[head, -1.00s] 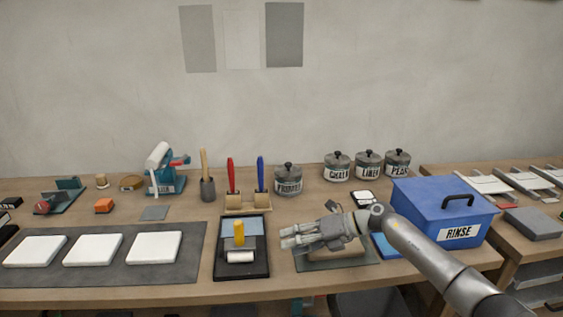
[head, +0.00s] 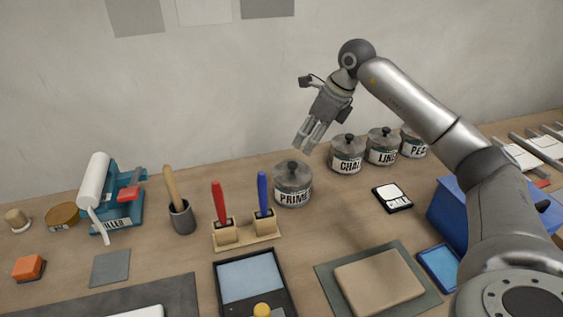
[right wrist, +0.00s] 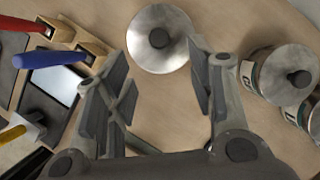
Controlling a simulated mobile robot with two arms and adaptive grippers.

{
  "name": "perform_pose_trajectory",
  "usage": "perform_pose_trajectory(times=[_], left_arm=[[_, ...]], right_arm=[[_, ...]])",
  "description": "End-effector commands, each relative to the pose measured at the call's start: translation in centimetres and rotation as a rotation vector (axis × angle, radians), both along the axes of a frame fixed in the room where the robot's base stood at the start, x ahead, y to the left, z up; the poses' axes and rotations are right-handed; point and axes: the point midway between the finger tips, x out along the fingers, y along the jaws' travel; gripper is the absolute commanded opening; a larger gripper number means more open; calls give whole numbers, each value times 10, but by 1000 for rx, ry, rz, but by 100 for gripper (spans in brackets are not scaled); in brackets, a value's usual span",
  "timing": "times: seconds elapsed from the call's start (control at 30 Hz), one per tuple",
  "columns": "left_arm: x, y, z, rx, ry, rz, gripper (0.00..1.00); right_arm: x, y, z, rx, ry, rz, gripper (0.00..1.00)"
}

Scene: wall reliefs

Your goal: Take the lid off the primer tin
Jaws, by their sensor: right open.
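The primer tin (head: 293,192) stands upright on the bench, with its metal lid (head: 292,172) and dark round knob on top. In the right wrist view the lid (right wrist: 160,52) is seen from above, beyond and between the fingertips. My right gripper (head: 307,137) is above the tin and slightly to its right in the head view, pointing down, open and empty. It also shows in the right wrist view (right wrist: 158,65) with its fingers spread apart. It does not touch the lid. My left gripper is not in view.
Lidded tins (head: 346,155) stand in a row to the right of the primer tin. A wooden holder (head: 227,236) with red- and blue-handled tools is at its left. A small scale (head: 393,198) and a blue bin (head: 447,212) are further right.

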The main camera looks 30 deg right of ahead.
Motion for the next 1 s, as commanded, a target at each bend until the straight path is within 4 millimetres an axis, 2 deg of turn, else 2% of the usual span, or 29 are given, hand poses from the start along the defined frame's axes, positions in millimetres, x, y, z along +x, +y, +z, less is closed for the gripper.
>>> perform_pose_trajectory(times=[0.03,0.23,0.47,0.7,0.83,1.0], left_arm=[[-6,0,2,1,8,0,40],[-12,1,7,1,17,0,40],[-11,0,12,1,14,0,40],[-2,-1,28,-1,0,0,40],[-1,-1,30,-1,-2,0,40],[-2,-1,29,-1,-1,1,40]], right_arm=[[1,1,-6,-2,5,1,50],[12,8,-35,0,6,0,50],[18,12,-52,0,4,1,50],[31,20,-83,2,5,1,50],[35,22,-93,0,2,-1,50],[36,22,-96,-1,1,0,50]])
